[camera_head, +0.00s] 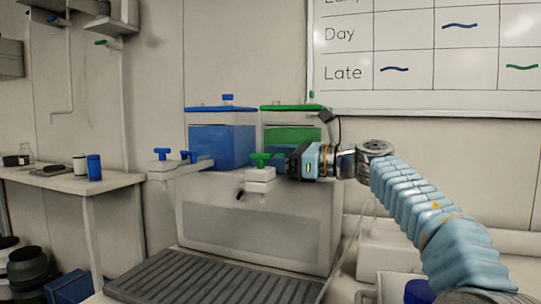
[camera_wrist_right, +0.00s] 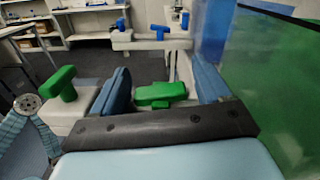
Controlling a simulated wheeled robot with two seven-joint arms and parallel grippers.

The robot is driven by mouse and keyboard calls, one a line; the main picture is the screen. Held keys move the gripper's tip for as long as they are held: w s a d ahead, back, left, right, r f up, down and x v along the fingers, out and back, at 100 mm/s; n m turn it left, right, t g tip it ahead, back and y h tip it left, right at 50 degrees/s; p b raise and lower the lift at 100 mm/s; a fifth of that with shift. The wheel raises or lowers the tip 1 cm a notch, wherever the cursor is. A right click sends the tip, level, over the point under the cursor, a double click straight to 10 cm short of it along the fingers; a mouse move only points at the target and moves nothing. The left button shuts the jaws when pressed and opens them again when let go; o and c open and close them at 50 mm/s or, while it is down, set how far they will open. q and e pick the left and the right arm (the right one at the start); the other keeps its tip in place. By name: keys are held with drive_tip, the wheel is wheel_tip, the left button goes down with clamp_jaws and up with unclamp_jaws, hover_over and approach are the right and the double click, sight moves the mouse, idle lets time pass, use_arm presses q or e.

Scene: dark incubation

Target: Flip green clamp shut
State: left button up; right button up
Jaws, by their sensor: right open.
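A green T-shaped handle (camera_head: 260,158) stands on a white block (camera_head: 260,175) in front of the green-lidded tank (camera_head: 290,134). It also shows upright at the left of the wrist view (camera_wrist_right: 60,82), outside the fingers. A second green piece (camera_wrist_right: 160,94), wide and low, shows between the two blue fingers of my right gripper (camera_wrist_right: 163,88). I cannot tell which of the two is the clamp. My right gripper (camera_head: 291,162) is open, beside the green handle and in front of the green tank. Its fingers show gaps to the green piece. My left gripper is not in view.
A blue-lidded tank (camera_head: 221,140) stands left of the green one, with blue handles (camera_head: 161,154) on a white arm before it. Both tanks rest on a white housing (camera_head: 255,222). A ridged dark tray (camera_head: 215,290) lies below. A side table (camera_head: 100,181) is at the left.

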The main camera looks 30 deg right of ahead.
drive_tip(key=shift+w+a, duration=0.15)
drive_tip(key=shift+c, duration=0.2)
drive_tip(key=c, duration=1)
drive_tip(key=shift+r+m+p, duration=0.3)
drive_tip(key=shift+m+p, duration=0.7)
drive_tip(key=shift+m, duration=0.1)
drive_tip(key=shift+f+m, duration=0.25)
drive_tip(key=shift+m, duration=0.85)
drive_tip(key=o, duration=1)
drive_tip(key=shift+o, duration=0.2)
